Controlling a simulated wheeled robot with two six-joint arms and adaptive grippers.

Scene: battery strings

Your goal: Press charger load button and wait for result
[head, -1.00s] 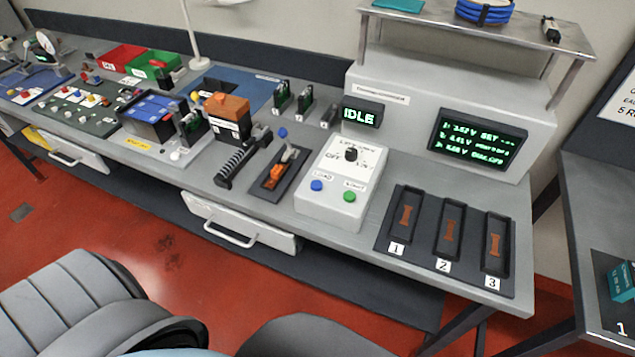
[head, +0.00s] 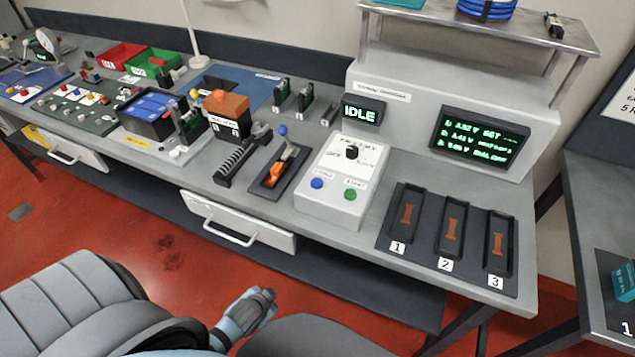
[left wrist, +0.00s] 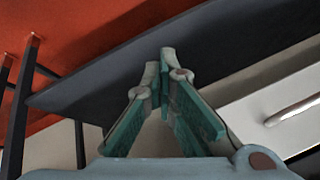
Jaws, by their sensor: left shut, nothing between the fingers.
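The white charger control box (head: 335,190) stands on the bench in the head view. It has a blue button (head: 317,183) at left, a green button (head: 350,194) at right and a black knob (head: 351,152) above. The blue button's label looks like LOAD but is blurred. A small display (head: 361,113) behind it reads IDLE. A larger screen (head: 481,138) shows several lines of green text. My left gripper (left wrist: 160,65) is shut and empty in the left wrist view, below the bench top beside a drawer. My left arm enters at the bottom of the head view. My right gripper is out of view.
A black tray (head: 421,265) with three numbered slots lies right of the box. A lever switch (head: 276,172) sits to its left. A drawer (head: 240,219) with a handle is under the bench edge. A shelf (head: 500,30) stands above the screen.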

